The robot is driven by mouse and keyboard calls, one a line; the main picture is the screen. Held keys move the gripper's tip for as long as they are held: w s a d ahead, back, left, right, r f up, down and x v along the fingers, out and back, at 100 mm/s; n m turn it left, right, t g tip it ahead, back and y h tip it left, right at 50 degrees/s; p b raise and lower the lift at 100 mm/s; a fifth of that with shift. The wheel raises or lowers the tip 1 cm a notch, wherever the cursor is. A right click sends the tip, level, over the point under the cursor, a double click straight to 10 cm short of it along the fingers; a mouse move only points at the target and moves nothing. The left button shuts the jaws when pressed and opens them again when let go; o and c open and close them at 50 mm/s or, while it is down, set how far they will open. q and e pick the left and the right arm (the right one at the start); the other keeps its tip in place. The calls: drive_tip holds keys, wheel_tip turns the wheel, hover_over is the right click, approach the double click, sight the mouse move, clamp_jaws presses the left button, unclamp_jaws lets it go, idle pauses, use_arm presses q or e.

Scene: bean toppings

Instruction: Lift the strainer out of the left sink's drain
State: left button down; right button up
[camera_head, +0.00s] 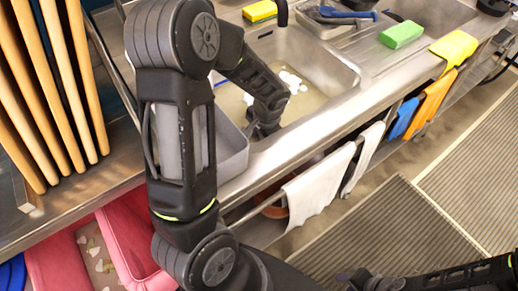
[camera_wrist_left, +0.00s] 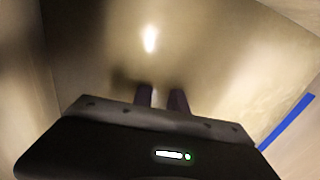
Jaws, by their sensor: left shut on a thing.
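The left sink (camera_head: 335,75) holds murky brownish water with white bits floating in it. My left arm reaches down into this sink, and my left gripper (camera_head: 262,130) is low at its near left side, largely hidden by the arm. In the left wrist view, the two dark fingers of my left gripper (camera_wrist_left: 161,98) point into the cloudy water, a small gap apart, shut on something. The strainer cannot be made out in the murk; the held thing is hidden at the fingertips. My right gripper (camera_head: 372,281) is at the bottom edge, away from the sink; its fingers are unclear.
A yellow sponge (camera_head: 260,11) lies behind the sink, and a green sponge (camera_head: 401,34) on the divider. White towels (camera_head: 318,187) hang on the rail. Wooden boards (camera_head: 40,90) stand at the left.

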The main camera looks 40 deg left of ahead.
use_arm(q)
drive_tip(key=shift+r, duration=0.15)
idle(0.5)
wheel_tip(320, 180, up, 18)
drive_tip(key=p, duration=0.1)
use_arm(e)
drive_tip(key=shift+r, duration=0.7)
